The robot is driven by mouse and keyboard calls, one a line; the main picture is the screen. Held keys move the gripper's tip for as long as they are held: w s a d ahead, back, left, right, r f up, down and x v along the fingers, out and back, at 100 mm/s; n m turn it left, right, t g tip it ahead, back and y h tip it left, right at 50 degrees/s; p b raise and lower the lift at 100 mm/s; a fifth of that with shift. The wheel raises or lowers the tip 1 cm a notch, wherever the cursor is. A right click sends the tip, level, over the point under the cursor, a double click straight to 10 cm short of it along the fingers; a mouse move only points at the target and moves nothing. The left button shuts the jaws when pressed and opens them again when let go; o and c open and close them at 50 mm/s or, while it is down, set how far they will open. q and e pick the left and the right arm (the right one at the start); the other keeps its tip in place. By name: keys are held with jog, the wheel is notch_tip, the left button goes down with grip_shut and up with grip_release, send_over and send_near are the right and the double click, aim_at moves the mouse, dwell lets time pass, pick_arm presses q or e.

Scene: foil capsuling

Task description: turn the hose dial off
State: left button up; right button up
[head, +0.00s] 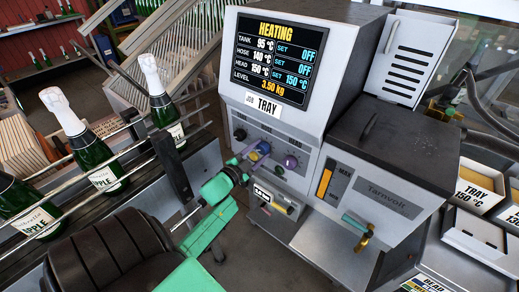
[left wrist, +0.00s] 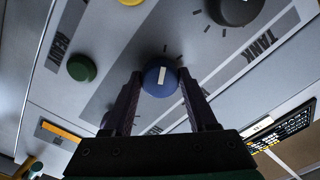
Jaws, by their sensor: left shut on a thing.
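The machine's screen (head: 269,60) reads HEATING; its hose row shows 140 °C with SET OFF, its tank row SET OFF, its head row SET 150 °C. The dials sit in a row below it. My left gripper (head: 253,155) is at the middle of this row, between the dark dial under TANK (head: 240,134) and the purple dial under HEAD (head: 291,162). In the left wrist view its fingers are shut on a blue dial (left wrist: 160,78) with a white pointer mark. The hose label is hidden. My right gripper is not in view.
In the left wrist view a dark dial (left wrist: 236,10) by TANK and a green button (left wrist: 81,67) by READY are close by. Below the dials in the head view is a small readout unit (head: 272,199). Bottles (head: 92,150) stand on a railed conveyor at left.

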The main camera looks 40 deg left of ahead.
pick_arm(q)
jog(key=o, duration=1.4)
jog(key=shift+c, duration=0.2)
jog(key=shift+s, duration=0.1)
jog(key=s+b, duration=0.2)
jog(key=s, duration=1.2)
jog(key=shift+s+d, duration=0.15)
jog(key=shift+s, duration=0.1)
